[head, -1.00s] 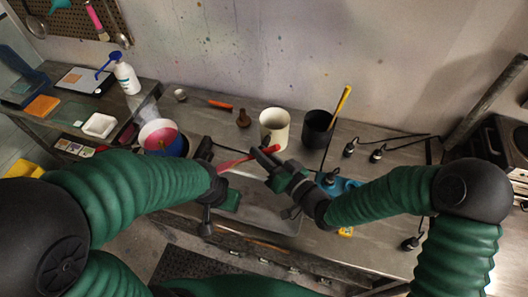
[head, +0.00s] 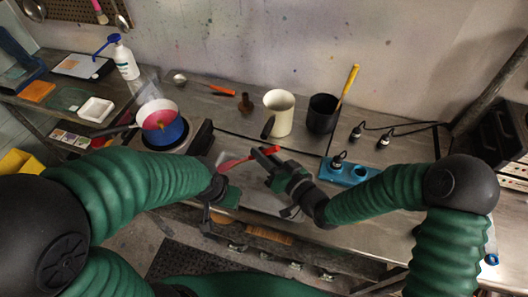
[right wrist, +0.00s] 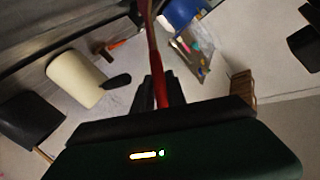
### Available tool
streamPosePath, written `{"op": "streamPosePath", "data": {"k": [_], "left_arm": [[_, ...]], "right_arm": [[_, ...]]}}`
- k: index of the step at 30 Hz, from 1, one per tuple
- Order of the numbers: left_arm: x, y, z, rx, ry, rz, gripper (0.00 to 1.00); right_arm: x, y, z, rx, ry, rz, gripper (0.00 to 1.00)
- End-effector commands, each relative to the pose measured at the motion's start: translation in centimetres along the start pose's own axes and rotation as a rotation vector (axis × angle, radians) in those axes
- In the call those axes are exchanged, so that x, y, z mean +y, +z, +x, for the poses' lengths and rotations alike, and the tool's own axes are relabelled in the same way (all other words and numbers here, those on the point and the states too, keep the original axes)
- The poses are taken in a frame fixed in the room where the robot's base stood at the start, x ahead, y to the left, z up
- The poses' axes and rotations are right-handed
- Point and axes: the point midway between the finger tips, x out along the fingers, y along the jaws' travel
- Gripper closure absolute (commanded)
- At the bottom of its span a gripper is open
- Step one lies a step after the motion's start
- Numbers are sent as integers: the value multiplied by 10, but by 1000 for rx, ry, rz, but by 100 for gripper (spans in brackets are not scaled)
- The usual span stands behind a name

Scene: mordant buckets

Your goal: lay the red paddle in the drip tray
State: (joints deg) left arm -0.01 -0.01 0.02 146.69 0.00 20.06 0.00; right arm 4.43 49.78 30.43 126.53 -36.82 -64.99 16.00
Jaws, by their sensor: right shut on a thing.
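The red paddle (head: 236,161) is in my right gripper (head: 267,157), which is shut on one end of it. The paddle points left, lying above the far part of the drip tray. In the right wrist view the paddle (right wrist: 154,55) runs up from between the dark fingers. The drip tray (head: 258,198) is a shallow grey metal tray on the bench near its front edge, partly hidden by my right gripper and the paddle. My left gripper (head: 213,208) is low at the tray's left side; its fingers do not show clearly.
A blue pot (head: 166,134) with pink liquid stands on a hot plate at the left. A cream pitcher (head: 281,115) and a black jar (head: 321,115) with a yellow handle stand behind the tray. A blue socket block (head: 346,171) with cables is to the right.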

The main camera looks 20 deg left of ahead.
Motion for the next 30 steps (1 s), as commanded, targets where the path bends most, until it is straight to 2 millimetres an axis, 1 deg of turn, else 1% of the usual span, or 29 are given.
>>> {"op": "streamPosePath", "data": {"k": [1,3,12,13,18,19,30], "left_arm": [[0,2,9,0,0,0,64],[0,3,12,0,0,0,64],[0,2,11,0,0,-1,64],[0,2,11,0,0,-1,64],[0,2,11,0,0,0,64],[0,2,11,0,0,0,64],[0,3,12,0,0,-1,64]], "right_arm": [[5,8,1,0,0,0,100],[7,11,2,0,0,1,100],[7,11,0,1,-1,1,100],[7,11,0,1,-1,1,82],[7,11,1,0,0,1,60],[7,11,1,0,0,1,58],[7,11,1,0,0,0,58]]}}
